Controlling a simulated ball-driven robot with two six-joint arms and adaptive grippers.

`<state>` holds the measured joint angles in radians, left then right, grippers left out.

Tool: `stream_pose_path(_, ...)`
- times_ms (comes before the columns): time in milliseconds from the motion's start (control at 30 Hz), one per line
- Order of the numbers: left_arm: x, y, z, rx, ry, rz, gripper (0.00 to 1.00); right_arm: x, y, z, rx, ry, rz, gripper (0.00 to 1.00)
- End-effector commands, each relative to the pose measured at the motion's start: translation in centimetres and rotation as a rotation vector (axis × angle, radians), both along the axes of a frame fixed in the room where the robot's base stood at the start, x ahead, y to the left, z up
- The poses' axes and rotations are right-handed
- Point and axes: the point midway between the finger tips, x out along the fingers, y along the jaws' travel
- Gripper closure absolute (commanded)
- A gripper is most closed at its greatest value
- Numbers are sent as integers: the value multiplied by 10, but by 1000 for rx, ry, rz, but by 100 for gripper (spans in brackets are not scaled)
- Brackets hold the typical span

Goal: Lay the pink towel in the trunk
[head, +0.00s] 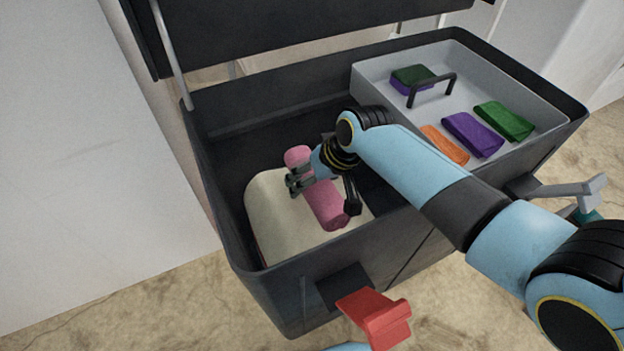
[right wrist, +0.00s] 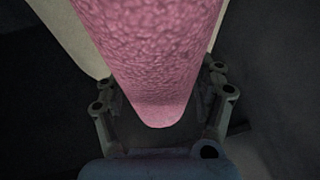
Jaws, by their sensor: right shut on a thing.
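The pink towel (head: 325,205) is a rolled cylinder in the left part of the open dark trunk (head: 225,215). It lies over a cream-coloured thing on the trunk floor; whether it touches it, I cannot tell. My right gripper (head: 298,182) reaches in from the right and is shut on the towel. In the right wrist view the towel (right wrist: 150,60) fills the space between the fingers of the right gripper (right wrist: 165,115). My arm hides part of the towel's middle. My left gripper is not in view.
The cream thing (head: 275,225) covers much of the trunk's left floor. A grey tray (head: 500,75) with a black handle (head: 432,88) sits at the trunk's right, holding several folded green, purple and orange cloths. The raised lid (head: 300,25) stands behind. A red latch (head: 378,318) sticks out in front.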

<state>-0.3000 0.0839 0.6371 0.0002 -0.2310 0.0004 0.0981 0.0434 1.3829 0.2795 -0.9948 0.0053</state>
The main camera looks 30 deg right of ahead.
Motion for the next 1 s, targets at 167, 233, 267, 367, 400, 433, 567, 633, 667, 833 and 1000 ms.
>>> stream_pose_path(167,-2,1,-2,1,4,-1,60,0,0,-6,0,1,0,72)
stream_pose_path(233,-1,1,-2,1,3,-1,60,0,0,-8,0,1,0,72)
stream_pose_path(267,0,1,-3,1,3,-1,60,0,0,-9,0,2,0,72)
stream_pose_path(367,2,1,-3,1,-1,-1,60,0,0,-12,0,1,0,72)
stream_pose_path(400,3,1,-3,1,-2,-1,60,0,0,-11,0,1,0,72)
stream_pose_path(433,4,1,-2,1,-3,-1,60,0,0,-11,0,0,0,72)
stream_pose_path(567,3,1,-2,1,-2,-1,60,0,0,-11,0,1,0,15)
stream_pose_path(633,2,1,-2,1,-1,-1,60,0,0,-11,0,1,0,6)
stream_pose_path(667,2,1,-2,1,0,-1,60,0,0,-11,0,1,0,5)
stream_pose_path(833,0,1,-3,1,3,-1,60,0,0,-11,0,1,0,5)
stream_pose_path(1000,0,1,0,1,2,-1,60,0,0,-4,0,-1,0,5)
